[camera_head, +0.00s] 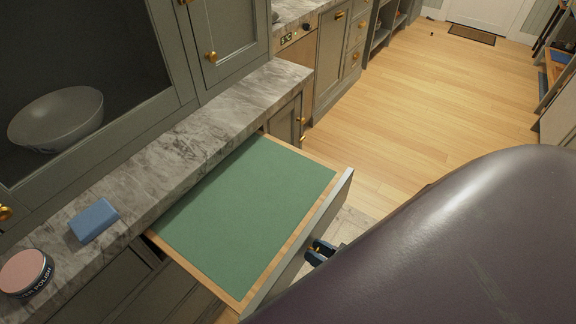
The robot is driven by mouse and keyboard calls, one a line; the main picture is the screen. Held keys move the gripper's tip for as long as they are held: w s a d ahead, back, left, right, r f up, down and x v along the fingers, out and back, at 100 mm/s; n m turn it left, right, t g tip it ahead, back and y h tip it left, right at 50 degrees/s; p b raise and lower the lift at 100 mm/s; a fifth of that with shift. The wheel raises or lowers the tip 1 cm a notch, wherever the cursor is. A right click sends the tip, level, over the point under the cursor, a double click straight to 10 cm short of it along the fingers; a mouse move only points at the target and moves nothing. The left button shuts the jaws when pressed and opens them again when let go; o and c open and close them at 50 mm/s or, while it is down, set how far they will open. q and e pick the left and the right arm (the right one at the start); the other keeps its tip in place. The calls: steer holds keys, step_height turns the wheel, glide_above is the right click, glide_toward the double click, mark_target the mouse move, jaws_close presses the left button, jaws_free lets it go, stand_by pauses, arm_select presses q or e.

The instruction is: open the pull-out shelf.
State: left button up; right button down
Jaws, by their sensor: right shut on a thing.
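The pull-out shelf (250,205) has a green surface with a light wooden rim and a grey front panel (300,243). It stands well out from under the marble counter, at the middle of the view. My right gripper (319,252) is at the outer side of the front panel, shut on what appears to be the shelf's handle. The handle itself is mostly hidden by the fingers and the panel. My large dark arm fills the lower right and hides the rest of the gripper. My left gripper is not in view.
The marble counter (165,160) holds a blue block (94,220) and a round polish tin (25,272). A grey bowl (57,118) sits in the cabinet above. Wooden floor (430,90) is open beyond the shelf.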

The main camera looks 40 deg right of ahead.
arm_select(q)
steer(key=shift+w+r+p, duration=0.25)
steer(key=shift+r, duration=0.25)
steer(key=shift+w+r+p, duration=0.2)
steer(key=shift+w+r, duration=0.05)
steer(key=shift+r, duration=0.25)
arm_select(e)
steer(key=v, duration=0.9)
steer(key=shift+s, duration=0.2)
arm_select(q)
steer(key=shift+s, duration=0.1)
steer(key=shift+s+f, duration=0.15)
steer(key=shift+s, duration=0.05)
arm_select(e)
steer(key=c, duration=0.8)
jaws_free()
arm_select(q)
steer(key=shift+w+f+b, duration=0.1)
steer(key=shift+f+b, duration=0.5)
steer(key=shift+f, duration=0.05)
arm_select(e)
steer(key=v, duration=1)
steer(key=shift+s+d, duration=0.2)
steer(key=shift+s, duration=0.2)
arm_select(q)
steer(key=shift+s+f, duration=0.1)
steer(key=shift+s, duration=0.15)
arm_select(e)
steer(key=shift+s, duration=0.1)
